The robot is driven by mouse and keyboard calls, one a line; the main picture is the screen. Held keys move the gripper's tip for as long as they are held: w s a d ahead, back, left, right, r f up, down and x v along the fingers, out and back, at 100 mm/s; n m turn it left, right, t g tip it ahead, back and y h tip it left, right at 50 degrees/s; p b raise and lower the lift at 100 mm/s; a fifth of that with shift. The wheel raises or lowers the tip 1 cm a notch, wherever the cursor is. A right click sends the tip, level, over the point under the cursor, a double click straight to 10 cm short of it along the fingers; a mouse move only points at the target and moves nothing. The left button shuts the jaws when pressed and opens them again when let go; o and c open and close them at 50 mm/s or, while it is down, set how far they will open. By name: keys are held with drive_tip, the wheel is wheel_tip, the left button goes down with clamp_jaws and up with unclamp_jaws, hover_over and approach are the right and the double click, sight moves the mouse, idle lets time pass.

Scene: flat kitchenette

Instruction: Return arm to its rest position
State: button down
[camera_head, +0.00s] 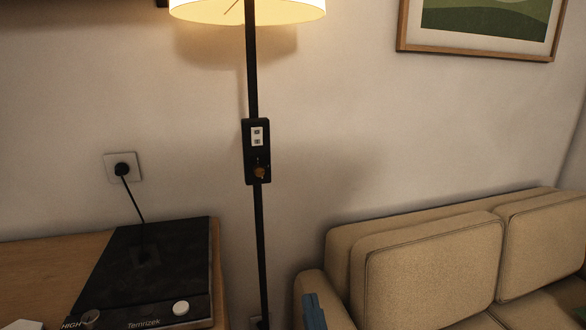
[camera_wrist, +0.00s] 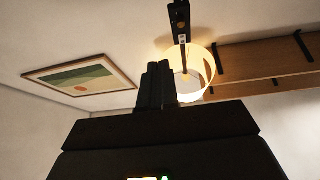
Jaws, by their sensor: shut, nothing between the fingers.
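My gripper (camera_wrist: 160,68) shows in the wrist view as two dark fingers set close together, shut and empty. It points toward the wall with the floor lamp (camera_wrist: 198,68), which appears upside down there. The fingers overlap the edge of the lit shade in the picture; the distance between them cannot be told. In the head view the lamp has a black pole (camera_head: 254,95) with a control box (camera_head: 257,151).
A beige sofa (camera_head: 430,262) stands at the right. A black hotplate (camera_head: 150,265) lies on a wooden counter (camera_head: 50,262) at the left, its cord plugged into a wall socket (camera_head: 123,167). A framed picture (camera_head: 480,25) hangs above the sofa. Wooden shelves (camera_wrist: 262,62) show in the wrist view.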

drive_tip(key=s+d+f+g+h, duration=0.1)
drive_tip(key=s+d+f, duration=0.1)
drive_tip(key=s+d, duration=0.35)
drive_tip(key=s+d+f+m+g+h, duration=0.1)
drive_tip(key=s+d+f+g, duration=0.1)
drive_tip(key=s, duration=0.7)
drive_tip(key=s+d+f+g+h, duration=0.1)
drive_tip(key=s+d+f, duration=0.25)
drive_tip(key=s, duration=0.45)
drive_tip(key=s+d+r+g+h+p, duration=0.1)
drive_tip(key=s+d+r+g, duration=0.1)
drive_tip(key=s, duration=0.7)
drive_tip(key=s+d+r+g+h, duration=0.1)
drive_tip(key=s+d+r+g, duration=0.1)
drive_tip(key=s+d+r, duration=0.3)
drive_tip(key=s+r, duration=0.1)
drive_tip(key=s, duration=0.3)
drive_tip(key=shift+d+m+p, duration=0.3)
drive_tip(key=shift+p, duration=0.05)
drive_tip(key=shift+d+r, duration=0.1)
